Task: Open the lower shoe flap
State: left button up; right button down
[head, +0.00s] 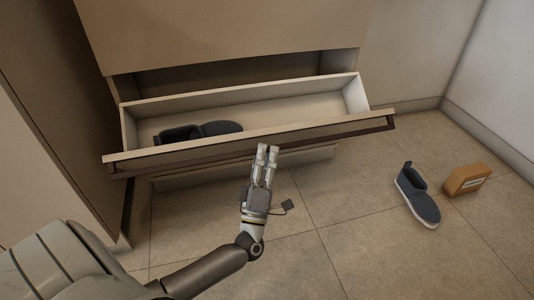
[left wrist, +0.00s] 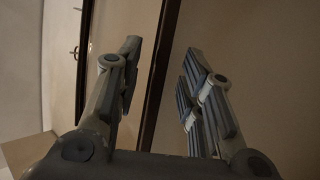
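The lower shoe flap (head: 350,125) of the cabinet is tilted open toward me, with a dark strip along its front edge. A dark shoe (head: 200,130) lies inside it at the left. My left gripper (head: 267,148) is at the middle of the flap's front edge. In the left wrist view its fingers (left wrist: 163,55) are apart, and the dark strip (left wrist: 157,85) passes between them in the picture. I cannot tell whether a finger touches the flap. My right gripper is in neither view.
The upper cabinet front (head: 220,30) is above the opening. A dark blue shoe (head: 418,197) and a small orange-brown box (head: 465,179) are on the tiled floor at the right. A wall closes the right side. The floor in front is mostly clear.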

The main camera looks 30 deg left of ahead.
pick_arm(q)
jog(key=shift+x, duration=1)
jog(key=shift+c, duration=0.2)
grip_shut()
